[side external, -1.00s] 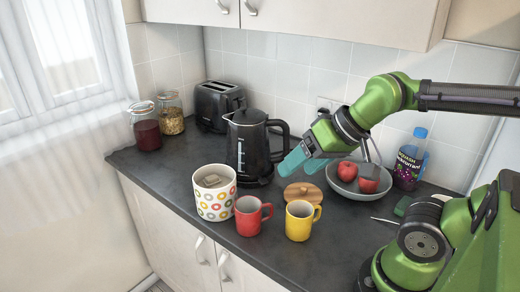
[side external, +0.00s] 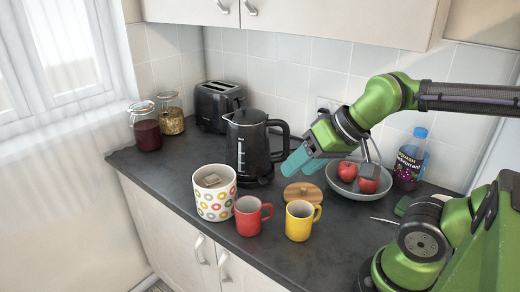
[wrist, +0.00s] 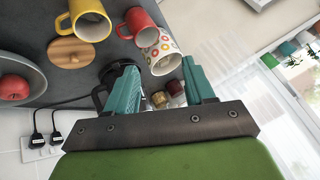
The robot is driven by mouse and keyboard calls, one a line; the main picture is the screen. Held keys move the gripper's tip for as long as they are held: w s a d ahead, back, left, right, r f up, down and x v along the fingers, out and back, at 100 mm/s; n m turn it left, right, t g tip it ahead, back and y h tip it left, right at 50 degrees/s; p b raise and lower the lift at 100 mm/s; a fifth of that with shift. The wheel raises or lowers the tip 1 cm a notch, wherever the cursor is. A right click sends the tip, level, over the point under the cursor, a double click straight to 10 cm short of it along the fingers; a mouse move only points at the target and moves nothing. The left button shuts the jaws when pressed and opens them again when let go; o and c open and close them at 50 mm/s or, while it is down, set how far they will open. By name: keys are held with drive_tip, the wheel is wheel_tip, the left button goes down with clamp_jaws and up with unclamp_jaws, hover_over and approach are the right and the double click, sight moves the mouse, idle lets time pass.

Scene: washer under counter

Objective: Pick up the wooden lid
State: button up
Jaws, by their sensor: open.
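In the wrist view the lid (wrist: 70,54) shows to the left, beside the yellow mug. My gripper (side external: 291,167) has teal fingers and is open and empty. It hangs above and slightly left of the lid in the side view, apart from it. In the wrist view the fingertips (wrist: 158,80) are spread, with the lid outside them.
A yellow mug (side external: 299,220), a red mug (side external: 249,216) and a patterned pot (side external: 215,197) stand in front. A black kettle (side external: 248,150) is left of my gripper. A bowl (side external: 346,184) with red apples and a dark-labelled bottle (side external: 409,165) stand to the right.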

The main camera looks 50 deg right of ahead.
drive_tip(key=w+d+f+m+g+h, duration=0.1)
drive_tip(key=d+f+m, duration=0.1)
drive_tip(key=d+m, duration=0.4)
drive_tip(key=w+d+f+m+g, duration=0.1)
drive_tip(key=w+d+f+m, duration=0.15)
drive_tip(key=d+m, duration=0.3)
drive_tip(key=m+h, duration=0.1)
drive_tip(key=m, duration=2)
hover_over(305, 188)
drive_tip(key=s, duration=0.3)
drive_tip(key=shift+n+g, duration=0.25)
drive_tip(key=shift+g, duration=0.15)
wheel_tip(305, 188, down, 13)
drive_tip(key=shift+d+r, duration=0.1)
drive_tip(key=shift+d, duration=0.05)
drive_tip(key=shift+a+x, duration=0.2)
drive_tip(key=shift+x, duration=2.75)
drive_tip(key=shift+w+r, duration=0.1)
drive_tip(key=shift+w, duration=0.15)
